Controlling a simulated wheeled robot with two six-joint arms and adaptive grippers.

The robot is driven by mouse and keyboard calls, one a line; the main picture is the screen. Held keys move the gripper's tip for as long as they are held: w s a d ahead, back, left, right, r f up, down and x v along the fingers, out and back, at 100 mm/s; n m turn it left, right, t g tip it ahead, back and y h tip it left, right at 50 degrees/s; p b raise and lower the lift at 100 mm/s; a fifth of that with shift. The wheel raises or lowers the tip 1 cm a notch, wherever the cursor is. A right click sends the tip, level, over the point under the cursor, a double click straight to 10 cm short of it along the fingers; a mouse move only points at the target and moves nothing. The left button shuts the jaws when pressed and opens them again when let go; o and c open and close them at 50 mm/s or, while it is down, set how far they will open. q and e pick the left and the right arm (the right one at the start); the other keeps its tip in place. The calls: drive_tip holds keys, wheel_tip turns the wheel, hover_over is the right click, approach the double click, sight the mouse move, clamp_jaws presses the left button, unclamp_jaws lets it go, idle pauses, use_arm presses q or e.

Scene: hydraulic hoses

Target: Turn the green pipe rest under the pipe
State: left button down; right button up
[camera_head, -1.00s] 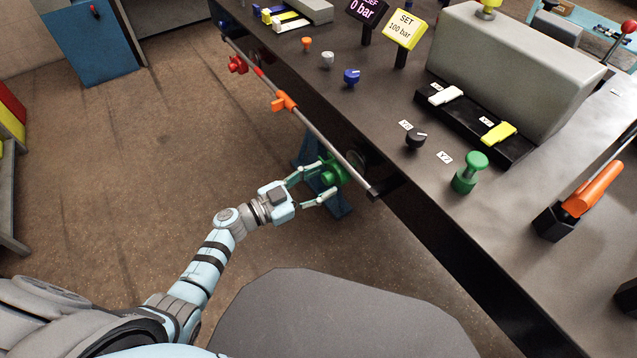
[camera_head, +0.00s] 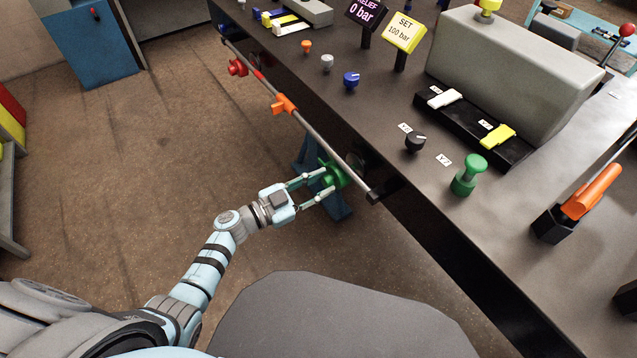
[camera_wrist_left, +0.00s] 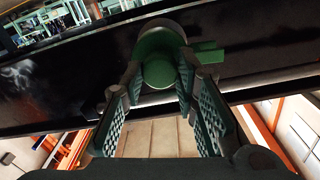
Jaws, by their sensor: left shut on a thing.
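The green pipe rest (camera_head: 336,177) sits at the near end of the grey pipe (camera_head: 322,145), which runs along the front side of the dark bench. My left gripper (camera_head: 326,182) is shut on the pipe rest, with one finger on either side of it. In the left wrist view the green rest (camera_wrist_left: 159,62) shows its round knob between the two ridged fingers (camera_wrist_left: 160,95), and a green tab sticks out to the right. The pipe passes behind the knob there. My right gripper is in neither view.
An orange fitting (camera_head: 284,103) and a red fitting (camera_head: 237,67) sit farther along the pipe. A blue stand (camera_head: 340,207) is below the pipe.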

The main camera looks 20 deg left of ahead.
use_arm(q)
drive_tip(key=m, duration=0.3)
drive_tip(key=shift+m, duration=0.4)
drive_tip(key=m, duration=0.8)
drive_tip(key=shift+m+y, duration=0.3)
drive_tip(key=shift+m, duration=0.1)
drive_tip(key=shift+m+b, duration=0.55)
drive_tip(key=shift+m, duration=1.35)
drive_tip(key=shift+r, duration=0.1)
drive_tip(key=c, duration=1.2)
unclamp_jaws()
drive_tip(key=shift+c, duration=0.2)
